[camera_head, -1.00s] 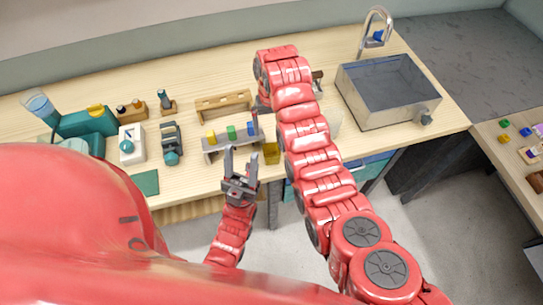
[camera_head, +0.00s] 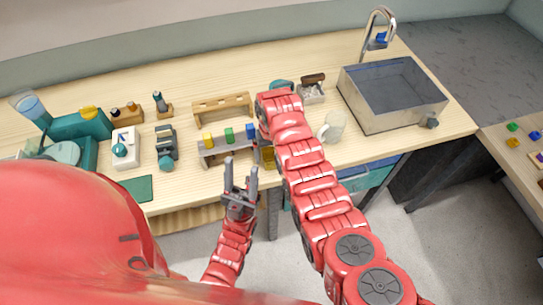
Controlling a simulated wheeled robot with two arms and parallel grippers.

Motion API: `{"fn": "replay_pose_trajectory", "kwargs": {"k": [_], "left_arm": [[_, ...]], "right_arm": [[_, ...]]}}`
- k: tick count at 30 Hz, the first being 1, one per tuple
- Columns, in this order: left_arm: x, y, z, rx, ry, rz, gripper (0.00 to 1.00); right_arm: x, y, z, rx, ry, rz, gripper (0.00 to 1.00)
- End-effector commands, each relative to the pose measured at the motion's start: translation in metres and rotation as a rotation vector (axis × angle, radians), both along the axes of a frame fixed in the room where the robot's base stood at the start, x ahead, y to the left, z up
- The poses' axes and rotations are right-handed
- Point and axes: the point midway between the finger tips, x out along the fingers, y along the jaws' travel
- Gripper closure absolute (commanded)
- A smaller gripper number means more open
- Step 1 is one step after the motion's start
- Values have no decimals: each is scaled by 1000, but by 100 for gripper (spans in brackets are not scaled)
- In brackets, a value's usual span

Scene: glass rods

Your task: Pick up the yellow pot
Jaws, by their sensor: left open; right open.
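The yellow pot (camera_head: 268,157) is a small yellow vessel at the front edge of the wooden bench, beside the right end of the grey rack. My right arm covers part of it. My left gripper (camera_head: 240,172) is open and empty, its two fingers pointing up in the picture, just left of the pot and in front of the bench edge. My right arm reaches over the bench, its far end above the area behind the pot.
A grey rack (camera_head: 215,153) with coloured blocks and a wooden rack (camera_head: 222,104) stand left of my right arm. A clear mug (camera_head: 332,128) and a sink (camera_head: 366,118) are to its right. Teal equipment (camera_head: 80,126) stands far left.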

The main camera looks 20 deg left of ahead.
Motion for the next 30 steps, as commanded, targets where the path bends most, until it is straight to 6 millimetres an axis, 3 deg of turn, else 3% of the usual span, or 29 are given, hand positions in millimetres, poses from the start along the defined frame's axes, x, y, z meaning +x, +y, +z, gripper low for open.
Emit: {"fn": "replay_pose_trajectory", "kwargs": {"k": [6,16,30], "left_arm": [[0,0,4,0,1,0,50],[0,0,4,0,1,0,50],[0,0,4,0,1,0,50]], "right_arm": [[1,1,-14,2,-1,0,0],[1,0,-18,3,-3,-1,0],[1,0,-18,2,-2,-1,83]]}}
